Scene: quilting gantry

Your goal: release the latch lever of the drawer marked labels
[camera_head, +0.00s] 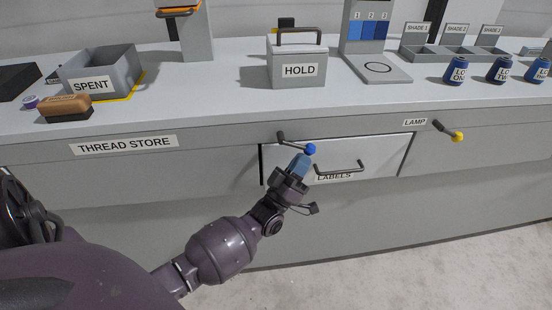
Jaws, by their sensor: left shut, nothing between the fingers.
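The drawer marked LABELS (385,155) is a light grey front under the counter edge, with a dark bar handle (340,167) and a label partly hidden behind it. Its latch lever (295,142) is a dark rod with a blue ball knob (310,149), at the drawer's upper left. The lever slants down to the right. My left gripper (301,163) is shut, with its bluish fingertips just below and left of the blue knob. I cannot tell whether they touch it. My right gripper is not in view.
On the counter stand a grey HOLD box (298,66), a SPENT bin (99,72), a wooden-topped brush (66,107) and several blue spools at right. A second lever with a yellow knob (457,137) sits by the LAMP label (414,122). The floor (420,260) below is clear.

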